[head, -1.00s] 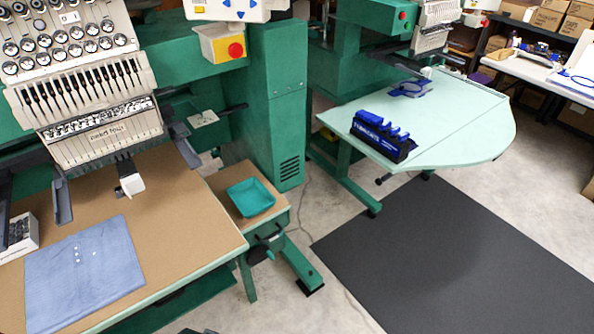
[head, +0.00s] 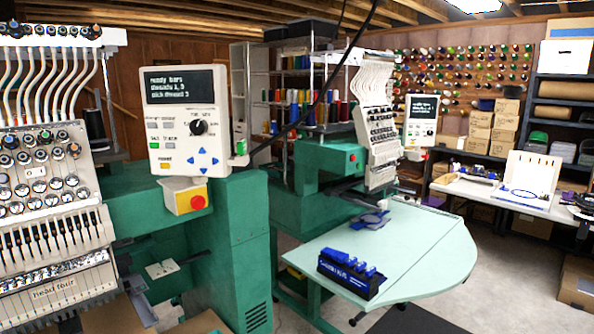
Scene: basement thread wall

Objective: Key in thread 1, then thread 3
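The near control panel (head: 182,120) is on the left embroidery machine in the head view. Its dark screen (head: 180,87) shows small white text that seems to read "threads 1, 3" and "pick thread 3", but it is blurry. Below the screen are small labelled keys (head: 160,140), a black knob (head: 198,127), blue arrow keys (head: 203,161) and a yellow key (head: 165,166). The near sewing head (head: 45,190), labelled "head four", carries several thread guides and dials. Neither of my grippers is in view.
A yellow box with a red button (head: 197,202) sits under the panel. A second machine with its own panel (head: 421,117) stands behind a pale green table (head: 430,240) bearing a blue-and-black rack (head: 350,272). Thread cones (head: 470,65) line the back wall.

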